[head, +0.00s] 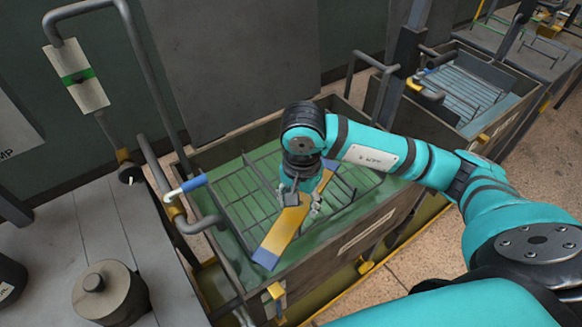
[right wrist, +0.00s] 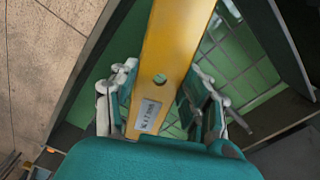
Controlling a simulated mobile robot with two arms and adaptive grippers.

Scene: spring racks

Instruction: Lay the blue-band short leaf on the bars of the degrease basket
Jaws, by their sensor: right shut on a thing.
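A flat yellow leaf (head: 283,230) with blue ends shows in the head view, lying slantwise over a wire basket of bars (head: 238,208) in a tank of green liquid. My right gripper (head: 301,199) is shut on the leaf around its middle. In the right wrist view the leaf (right wrist: 176,50) runs between the two fingers (right wrist: 165,105) of this gripper, with a hole and a small label on it. Green liquid and bars show behind it. I cannot tell whether the leaf touches the bars. My left gripper is not in view.
The tank wall (head: 345,245) rises around the basket. Bent pipes (head: 150,165) and a blue-and-white valve handle (head: 187,188) stand at its left. A second tank with a blue rack (head: 465,88) is at the upper right. A round metal weight (head: 108,290) sits on the left bench.

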